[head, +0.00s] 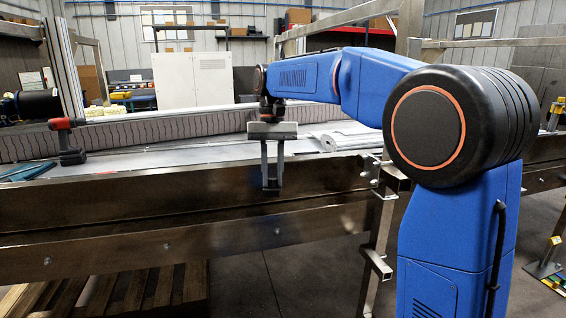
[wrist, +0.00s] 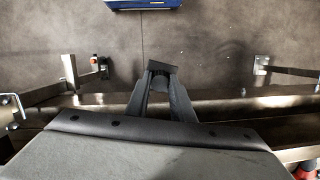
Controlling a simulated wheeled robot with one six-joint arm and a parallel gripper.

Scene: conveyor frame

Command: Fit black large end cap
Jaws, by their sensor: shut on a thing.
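My gripper (head: 271,187) points down in front of the steel conveyor frame (head: 110,205) in the head view. In the wrist view its fingers (wrist: 161,78) come together on a small dark piece, which I take to be the black end cap (wrist: 161,66). The gripper is shut on it, and the fingers hide part of it. In the head view the cap is too small and dark to make out clearly. The cap is held in the air over the floor side of the frame. I cannot tell which tube end it fits.
A red-and-black power tool (head: 69,140) and a rolled sheet (head: 345,136) lie on the frame's top. A bracketed post (head: 378,220) stands right of the gripper. A wooden pallet (head: 130,290) lies below. The floor (head: 300,275) in front is clear.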

